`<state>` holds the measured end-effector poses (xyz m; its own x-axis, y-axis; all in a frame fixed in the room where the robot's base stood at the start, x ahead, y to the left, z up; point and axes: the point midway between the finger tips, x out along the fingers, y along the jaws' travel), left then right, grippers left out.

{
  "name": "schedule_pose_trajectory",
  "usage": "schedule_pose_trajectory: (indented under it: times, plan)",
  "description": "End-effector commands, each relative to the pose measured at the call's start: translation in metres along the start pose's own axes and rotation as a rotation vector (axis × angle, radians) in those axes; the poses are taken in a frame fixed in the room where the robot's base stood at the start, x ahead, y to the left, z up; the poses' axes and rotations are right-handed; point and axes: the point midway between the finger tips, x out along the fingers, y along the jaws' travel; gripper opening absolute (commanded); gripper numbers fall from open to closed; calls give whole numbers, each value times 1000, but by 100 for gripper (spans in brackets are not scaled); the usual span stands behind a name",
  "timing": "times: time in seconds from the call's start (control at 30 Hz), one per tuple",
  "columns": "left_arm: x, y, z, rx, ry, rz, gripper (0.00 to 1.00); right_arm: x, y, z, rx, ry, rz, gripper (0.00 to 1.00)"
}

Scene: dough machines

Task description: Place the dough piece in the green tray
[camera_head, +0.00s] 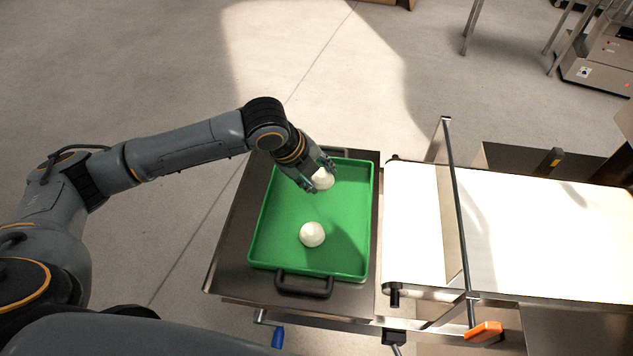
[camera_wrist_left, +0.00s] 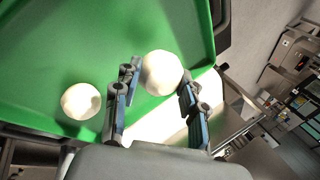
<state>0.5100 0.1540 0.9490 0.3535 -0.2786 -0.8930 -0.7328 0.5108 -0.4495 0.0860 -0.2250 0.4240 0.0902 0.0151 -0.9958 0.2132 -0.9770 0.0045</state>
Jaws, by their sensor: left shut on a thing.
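The green tray (camera_head: 283,245) lies on a metal table in front of me. My left gripper (camera_head: 320,178) is over the far part of the tray, its fingers around a white dough piece (camera_head: 322,180). In the left wrist view the same dough piece (camera_wrist_left: 161,72) sits between the two fingertips of the left gripper (camera_wrist_left: 158,92). Whether it touches the tray floor is hard to tell. A second round dough piece (camera_head: 312,234) lies in the near half of the tray; it also shows in the left wrist view (camera_wrist_left: 81,101). My right gripper is not in view.
A white conveyor belt (camera_head: 530,235) runs to the right of the tray, with a metal guard bar (camera_head: 457,210) across it. The tray has a dark handle (camera_head: 304,285) at its near edge. The tray's middle and left are bare.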

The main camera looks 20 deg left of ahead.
Motion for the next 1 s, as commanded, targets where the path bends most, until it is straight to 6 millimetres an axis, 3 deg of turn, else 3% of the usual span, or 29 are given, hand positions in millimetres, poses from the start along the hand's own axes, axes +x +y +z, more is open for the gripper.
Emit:
schedule_pose_trajectory:
  times: [0.1,0.3,0.7,0.73,0.77,1.0]
  plan:
    - [10,5,10,-3,-2,4,9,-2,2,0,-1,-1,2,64]
    - [33,16,8,1,0,2,9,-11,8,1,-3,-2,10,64]
    - [39,19,8,1,0,1,9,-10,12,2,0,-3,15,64]
    - [38,19,8,1,-1,1,48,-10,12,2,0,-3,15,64]
    - [38,19,8,1,-1,1,51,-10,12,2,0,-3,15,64]
    - [38,19,8,1,-1,2,51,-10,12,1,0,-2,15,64]
